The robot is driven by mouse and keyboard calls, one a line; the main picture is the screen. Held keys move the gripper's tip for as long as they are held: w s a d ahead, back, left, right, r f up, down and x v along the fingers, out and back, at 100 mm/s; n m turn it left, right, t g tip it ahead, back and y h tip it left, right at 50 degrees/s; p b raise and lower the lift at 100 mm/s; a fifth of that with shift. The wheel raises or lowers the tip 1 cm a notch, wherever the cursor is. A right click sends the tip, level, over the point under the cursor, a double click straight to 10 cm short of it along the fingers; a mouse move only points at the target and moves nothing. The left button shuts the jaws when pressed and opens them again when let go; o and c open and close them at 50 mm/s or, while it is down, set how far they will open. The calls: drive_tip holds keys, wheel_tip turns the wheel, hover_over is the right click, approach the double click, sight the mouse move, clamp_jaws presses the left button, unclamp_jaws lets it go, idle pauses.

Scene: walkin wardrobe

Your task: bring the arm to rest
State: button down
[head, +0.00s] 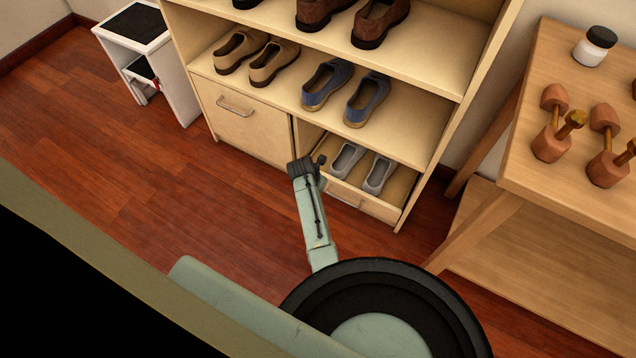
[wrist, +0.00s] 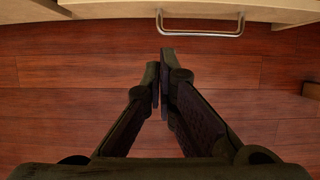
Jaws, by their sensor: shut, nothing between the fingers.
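My gripper (wrist: 160,75) is shut and empty in the wrist view, its two dark fingers meeting at the tips over the red wood floor (wrist: 80,112). A metal handle (wrist: 200,33) on a pale wooden front shows just beyond the fingertips, and the fingers look apart from it. In the head view my arm reaches toward the shoe cabinet (head: 285,85). The dark end of the arm is in front of the lower compartment; the fingertips are hard to make out there.
An open lower drawer (head: 390,208) holds grey shoes (head: 378,174). Blue shoes (head: 367,98) and tan shoes (head: 240,52) stand on the shelf above. A wooden table (head: 520,165) with shoe trees (head: 551,125) and a jar (head: 594,46) is at right. A white step stool (head: 170,90) stands left; floor (head: 90,120) there is clear.

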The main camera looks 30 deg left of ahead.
drive_tip(key=shift+s+r, duration=0.25)
drive_tip(key=shift+r, duration=0.35)
